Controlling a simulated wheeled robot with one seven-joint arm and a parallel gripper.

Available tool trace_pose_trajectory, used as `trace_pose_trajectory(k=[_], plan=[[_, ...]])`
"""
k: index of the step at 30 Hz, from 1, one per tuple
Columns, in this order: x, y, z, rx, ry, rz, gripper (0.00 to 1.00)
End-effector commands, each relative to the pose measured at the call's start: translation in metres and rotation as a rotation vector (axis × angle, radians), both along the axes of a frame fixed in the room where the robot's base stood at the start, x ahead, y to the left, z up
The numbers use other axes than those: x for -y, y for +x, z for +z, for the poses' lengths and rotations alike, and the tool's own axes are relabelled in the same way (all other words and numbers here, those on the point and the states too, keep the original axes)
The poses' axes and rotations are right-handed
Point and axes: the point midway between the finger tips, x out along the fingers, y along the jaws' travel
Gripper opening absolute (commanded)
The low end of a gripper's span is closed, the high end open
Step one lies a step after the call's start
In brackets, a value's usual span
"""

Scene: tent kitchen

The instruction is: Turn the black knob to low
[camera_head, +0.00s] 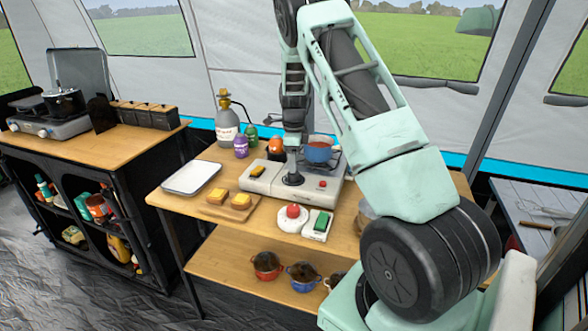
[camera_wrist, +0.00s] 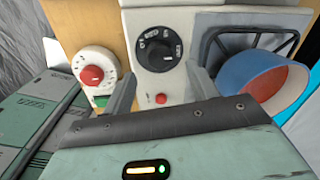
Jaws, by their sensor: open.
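The black knob (camera_wrist: 158,50) is a round dial with white markings on a cream stove panel (camera_wrist: 140,18) in the wrist view. Its markings are too small to read surely. My gripper (camera_wrist: 161,73) is open, with one finger on each side below the knob in the picture and nothing between them. I cannot tell whether the fingers touch the panel. In the head view, the knob (camera_head: 293,180) is on the pale stove (camera_head: 262,187), with my gripper (camera_head: 291,163) directly over it, partly hiding it.
A red button (camera_wrist: 161,99) is near the fingers. A white dial with a red knob (camera_wrist: 91,75) is left; a blue pot (camera_wrist: 245,75) stands right on a burner grate. A white tray (camera_head: 190,178) and a board with food (camera_head: 228,212) are beside the stove.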

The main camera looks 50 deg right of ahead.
Motion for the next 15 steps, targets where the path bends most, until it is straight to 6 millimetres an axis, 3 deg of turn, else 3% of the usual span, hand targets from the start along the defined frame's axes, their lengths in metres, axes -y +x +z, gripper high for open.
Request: trace_pose_trajectory(k=[6,15], plan=[[0.001,0.001,-0.033,-0.001,0.002,0.0,0.58],[0.002,0.002,-0.047,0.001,0.0,0.001,0.58]])
